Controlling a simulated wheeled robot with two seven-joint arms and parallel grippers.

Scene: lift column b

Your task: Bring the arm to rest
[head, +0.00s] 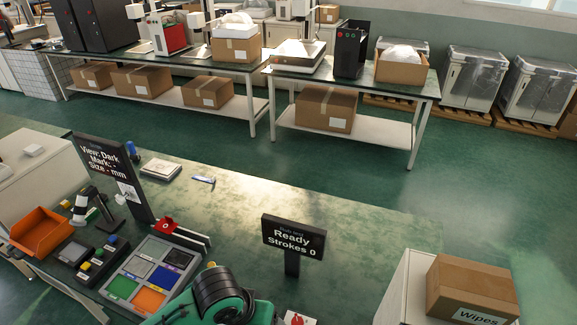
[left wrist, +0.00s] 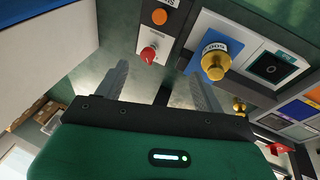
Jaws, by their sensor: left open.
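The task's object is my own arm. In the left wrist view my left gripper (left wrist: 161,88) is open, its two grey fingers apart with nothing between them. I cannot tell whether the fingertips touch anything. In the head view a green and black part of my arm shows at the bottom middle, over the front of the bench; its fingers are hidden there. My right gripper is in neither view.
The green bench (head: 350,225) has a sign reading "Ready Strokes 0" (head: 293,240), a dark sign (head: 108,175), a tray of coloured compartments (head: 125,287) and an orange bin (head: 40,232). A Wipes carton (head: 472,285) stands at right. The bench's middle is mostly clear.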

